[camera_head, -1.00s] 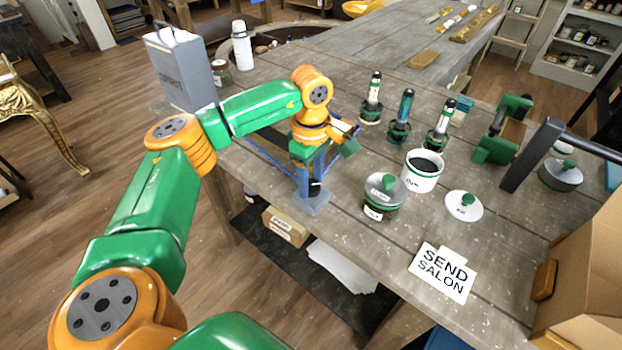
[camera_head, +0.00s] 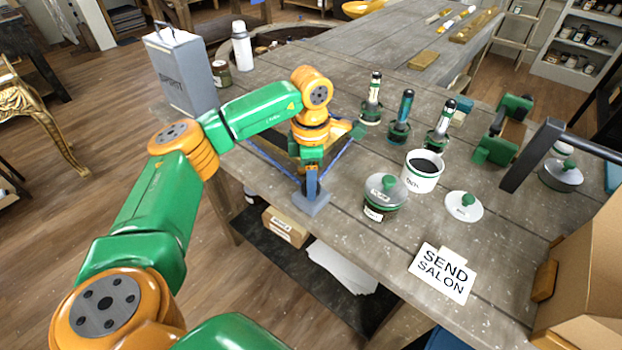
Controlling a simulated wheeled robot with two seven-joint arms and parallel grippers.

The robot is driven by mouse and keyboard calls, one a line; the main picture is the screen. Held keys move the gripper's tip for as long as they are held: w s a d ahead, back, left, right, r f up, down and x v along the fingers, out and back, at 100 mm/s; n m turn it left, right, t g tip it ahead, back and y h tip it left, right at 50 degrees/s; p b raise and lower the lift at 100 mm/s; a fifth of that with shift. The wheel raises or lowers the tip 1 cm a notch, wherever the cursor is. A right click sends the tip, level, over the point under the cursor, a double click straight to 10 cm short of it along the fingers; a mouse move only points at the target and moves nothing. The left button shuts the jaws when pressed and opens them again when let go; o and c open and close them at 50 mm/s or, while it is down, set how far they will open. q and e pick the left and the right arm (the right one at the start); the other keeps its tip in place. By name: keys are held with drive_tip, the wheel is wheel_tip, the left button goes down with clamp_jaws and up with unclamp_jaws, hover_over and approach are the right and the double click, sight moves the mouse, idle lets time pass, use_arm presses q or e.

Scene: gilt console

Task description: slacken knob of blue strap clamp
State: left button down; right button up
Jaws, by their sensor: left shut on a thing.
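The blue strap clamp stands at the near left edge of the workbench, its grey-blue base block (camera_head: 312,203) at the corner of a dark frame. Its thin blue strap (camera_head: 338,158) runs back from the block along the frame. My left gripper (camera_head: 312,168) points down over the clamp and is shut on its knob. The fingers and wrist hide most of the knob and the far part of the frame. My right gripper is not in view.
On the workbench (camera_head: 395,250), a lidded jar (camera_head: 384,195), a white pot (camera_head: 423,171) and a loose lid (camera_head: 464,206) stand right of the clamp. Several green-based tools stand behind. A cardboard box (camera_head: 590,270) is at the right.

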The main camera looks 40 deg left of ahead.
use_arm(q)
drive_tip(key=shift+r, duration=0.1)
idle(0.4)
drive_tip(key=shift+c, duration=1.5)
unclamp_jaws()
wheel_tip(320, 180, up, 6)
drive_tip(key=shift+b, duration=0.65)
drive_tip(key=shift+r, duration=0.55)
drive_tip(key=shift+f, duration=0.1)
